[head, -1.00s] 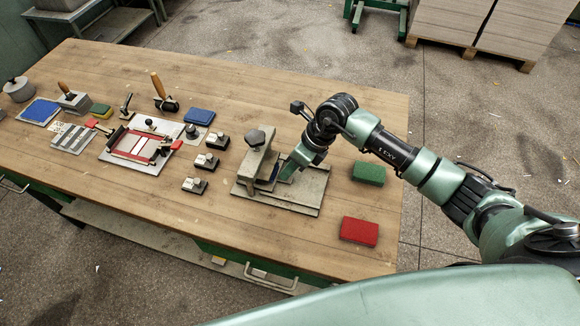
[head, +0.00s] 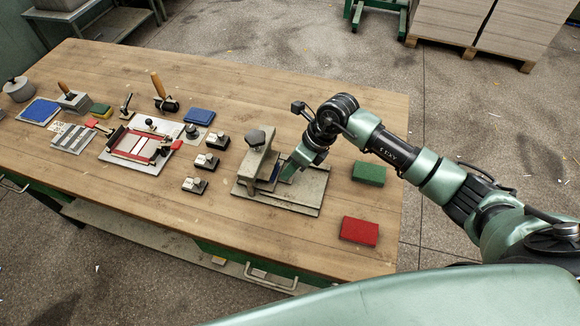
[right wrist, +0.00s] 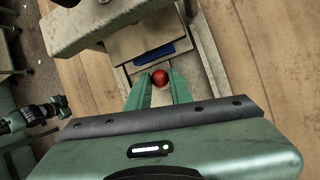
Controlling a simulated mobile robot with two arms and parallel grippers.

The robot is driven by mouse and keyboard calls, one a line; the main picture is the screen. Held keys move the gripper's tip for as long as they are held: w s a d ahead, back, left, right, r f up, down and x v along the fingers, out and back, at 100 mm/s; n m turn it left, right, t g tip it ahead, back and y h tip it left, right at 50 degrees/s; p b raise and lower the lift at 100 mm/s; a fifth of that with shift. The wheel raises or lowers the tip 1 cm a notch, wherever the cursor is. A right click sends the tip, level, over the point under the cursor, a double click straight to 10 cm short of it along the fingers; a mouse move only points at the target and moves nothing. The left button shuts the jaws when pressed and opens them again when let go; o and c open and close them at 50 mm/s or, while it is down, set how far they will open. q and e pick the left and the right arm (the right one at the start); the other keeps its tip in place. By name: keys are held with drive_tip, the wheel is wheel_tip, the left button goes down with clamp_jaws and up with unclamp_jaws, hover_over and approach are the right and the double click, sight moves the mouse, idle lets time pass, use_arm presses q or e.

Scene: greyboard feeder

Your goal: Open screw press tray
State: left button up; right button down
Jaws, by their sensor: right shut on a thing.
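The screw press (head: 262,160) stands on the wooden bench, with a grey frame, a dark screw knob on top and a flat base plate (head: 305,205). Its tray (head: 268,184) shows blue beside the frame's upright. In the right wrist view the tray (right wrist: 148,42) has a blue strip (right wrist: 162,52) and a red ball knob (right wrist: 160,78). My right gripper (head: 287,174) reaches the tray from the right. In the right wrist view its green fingers (right wrist: 160,80) are shut on the red knob. My left gripper is not in the head view.
A green block (head: 369,173) and a red block (head: 359,231) lie right of the press. Several small black stamps (head: 206,161) and a red-framed fixture (head: 140,147) stand to its left. The bench is clear in front of the press.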

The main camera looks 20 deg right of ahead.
drive_tip(key=s+d, duration=0.2)
drive_tip(key=d, duration=0.1)
drive_tip(key=s+d+b, duration=0.1)
drive_tip(key=s+d, duration=0.1)
drive_tip(key=d, duration=0.1)
drive_tip(key=s+d+b, duration=0.1)
drive_tip(key=s+d, duration=0.1)
drive_tip(key=d, duration=0.1)
drive_tip(key=shift+s+d, duration=0.1)
drive_tip(key=shift+d, duration=0.15)
drive_tip(key=shift+r, duration=0.15)
drive_tip(key=c, duration=1.3)
unclamp_jaws()
drive_tip(key=shift+o, duration=0.2)
drive_tip(key=shift+s, duration=0.1)
drive_tip(key=b+v, duration=0.2)
drive_tip(key=v, duration=0.5)
drive_tip(key=shift+d+r, duration=0.2)
drive_tip(key=shift+r, duration=0.1)
